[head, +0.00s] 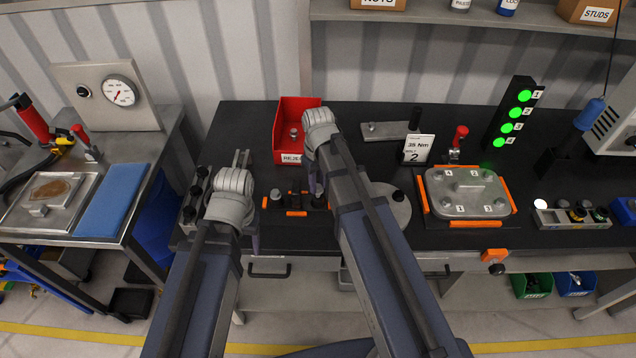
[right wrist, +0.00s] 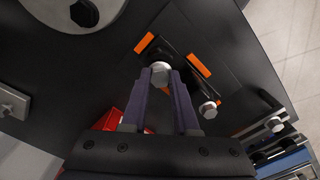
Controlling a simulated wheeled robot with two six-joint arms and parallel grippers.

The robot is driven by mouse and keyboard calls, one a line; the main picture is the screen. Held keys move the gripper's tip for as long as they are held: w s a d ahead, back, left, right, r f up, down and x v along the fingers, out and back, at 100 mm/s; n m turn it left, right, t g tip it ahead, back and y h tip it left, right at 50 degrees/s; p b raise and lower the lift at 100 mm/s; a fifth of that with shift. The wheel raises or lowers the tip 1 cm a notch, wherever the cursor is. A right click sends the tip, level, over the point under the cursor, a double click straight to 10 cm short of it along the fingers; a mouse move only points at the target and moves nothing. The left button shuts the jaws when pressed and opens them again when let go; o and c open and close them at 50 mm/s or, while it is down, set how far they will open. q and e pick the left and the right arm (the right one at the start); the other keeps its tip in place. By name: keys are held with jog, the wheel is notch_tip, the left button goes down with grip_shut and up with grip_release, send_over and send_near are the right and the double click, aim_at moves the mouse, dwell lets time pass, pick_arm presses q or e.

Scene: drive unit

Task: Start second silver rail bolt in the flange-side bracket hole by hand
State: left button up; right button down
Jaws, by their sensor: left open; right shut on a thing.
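My right gripper (head: 316,190) is over the right part of a dark bracket (head: 295,199) on the bench. In the right wrist view, its fingertips (right wrist: 161,82) are shut on a silver hex-head bolt (right wrist: 160,72). This bolt is at the bracket's flange-side end; I cannot tell whether its tip is in the hole. Another silver bolt (right wrist: 208,108) stands at the bracket's other end and shows in the head view (head: 275,195). My left gripper (head: 255,240) is open near the bench's front edge, left of the bracket; its fingertips are mostly hidden behind the wrist.
Orange blocks (right wrist: 198,65) flank the bracket. A round grey flange plate (head: 392,206) lies to its right, and a red reject bin (head: 290,150) stands behind. A silver cover (head: 467,188) in an orange-edged fixture is further right. A grey block with dark pieces (head: 190,205) is at left.

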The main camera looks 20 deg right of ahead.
jog(key=shift+f, duration=0.25)
jog(key=shift+f+b, duration=0.4)
jog(key=shift+b, duration=0.1)
dwell(0.7)
